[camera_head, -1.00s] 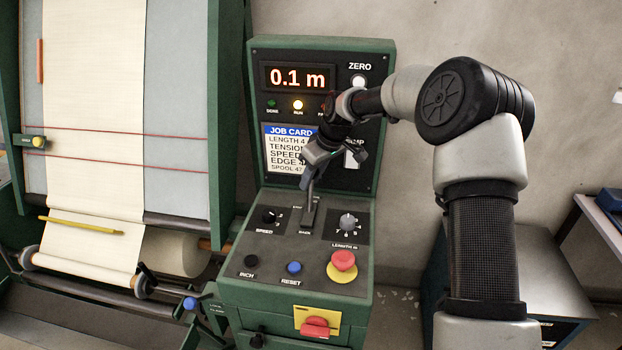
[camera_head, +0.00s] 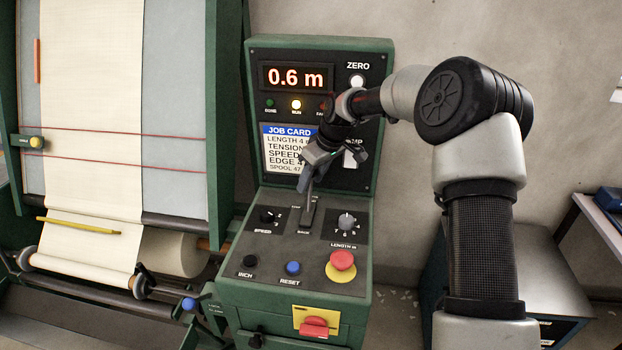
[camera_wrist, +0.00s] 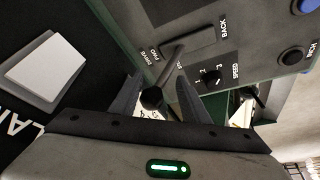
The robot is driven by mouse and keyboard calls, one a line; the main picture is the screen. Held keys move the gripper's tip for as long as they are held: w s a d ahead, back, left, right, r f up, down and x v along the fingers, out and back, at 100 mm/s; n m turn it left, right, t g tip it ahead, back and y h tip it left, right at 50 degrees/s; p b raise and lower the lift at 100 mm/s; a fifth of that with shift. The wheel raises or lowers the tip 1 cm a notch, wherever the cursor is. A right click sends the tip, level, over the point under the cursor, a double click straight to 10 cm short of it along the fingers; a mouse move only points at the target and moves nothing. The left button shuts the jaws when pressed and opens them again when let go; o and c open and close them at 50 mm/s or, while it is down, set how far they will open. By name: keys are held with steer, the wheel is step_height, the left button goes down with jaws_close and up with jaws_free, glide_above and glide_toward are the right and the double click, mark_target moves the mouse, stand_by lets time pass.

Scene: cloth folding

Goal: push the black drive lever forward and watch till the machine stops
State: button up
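The black drive lever (camera_head: 307,210) stands in its slot on the green console's sloping panel, and its upper part is partly hidden by my gripper (camera_head: 303,184). In the wrist view the lever's black knob (camera_wrist: 152,97) shows between the two fingers of my gripper (camera_wrist: 160,85). The fingers are apart, with a gap visible on the right side of the knob. The lever leans toward the slot end marked DRIVE FWD. The machine's red display (camera_head: 296,77) reads 0.6 m.
Pale cloth (camera_head: 90,110) hangs over the inspection board at left and runs to a roll below. On the panel are a speed knob (camera_head: 267,216), a length knob (camera_head: 346,222), a blue reset button (camera_head: 293,268) and a red mushroom button (camera_head: 342,260). A job card (camera_head: 284,148) is behind my gripper.

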steer(key=shift+a+r, duration=0.1)
steer(key=shift+r, duration=0.05)
steer(key=v, duration=1.7)
steer(key=shift+r, duration=0.15)
